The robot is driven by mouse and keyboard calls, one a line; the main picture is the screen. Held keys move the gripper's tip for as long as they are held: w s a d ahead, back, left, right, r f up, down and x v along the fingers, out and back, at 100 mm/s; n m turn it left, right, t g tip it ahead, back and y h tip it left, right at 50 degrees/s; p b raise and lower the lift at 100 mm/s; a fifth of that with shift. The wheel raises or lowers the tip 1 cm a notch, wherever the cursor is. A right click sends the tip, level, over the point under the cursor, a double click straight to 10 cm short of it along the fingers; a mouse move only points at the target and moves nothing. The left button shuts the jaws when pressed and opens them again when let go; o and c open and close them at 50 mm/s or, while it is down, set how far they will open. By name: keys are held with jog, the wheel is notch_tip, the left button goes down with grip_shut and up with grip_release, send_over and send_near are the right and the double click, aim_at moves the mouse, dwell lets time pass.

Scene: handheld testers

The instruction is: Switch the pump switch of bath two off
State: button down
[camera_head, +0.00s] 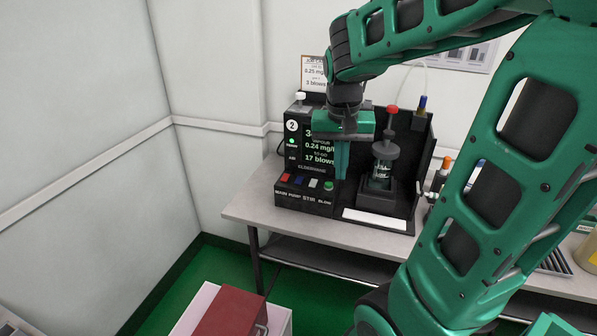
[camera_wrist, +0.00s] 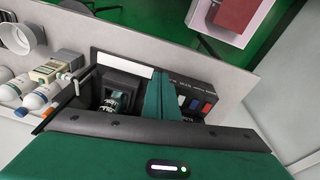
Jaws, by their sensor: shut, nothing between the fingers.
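The bath two unit (camera_head: 303,205) is a black box with a "2" badge and a lit display, standing on the bench. Its front panel has a row of coloured controls above the labels main, pump, stir and blow. The blue pump switch (camera_head: 298,180) is second from left, between a red and a white one; it also shows in the wrist view (camera_wrist: 194,104). Its on or off position is too small to tell. My gripper (camera_head: 341,177) is shut and empty, pointing down beside the green blow button, right of the pump switch and apart from it. The fingers (camera_wrist: 158,92) hide the green button in the wrist view.
A glass vessel with a dark cap (camera_head: 384,165) stands right of my fingers in a black stand. A white strip (camera_head: 376,219) lies in front of it. Bottles (camera_head: 440,175) stand farther right. The bench (camera_head: 245,208) is clear left of the unit.

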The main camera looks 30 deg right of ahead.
jog(key=m+t+h, duration=0.1)
jog(key=m, duration=0.1)
send_over(300, 177)
jog(key=s+a, duration=0.3)
jog(key=a, duration=0.1)
jog(key=shift+r, duration=0.25)
jog(key=shift+f, duration=0.1)
jog(key=x, duration=1.3)
jog(key=shift+w+f, duration=0.1)
jog(key=shift+f, duration=0.25)
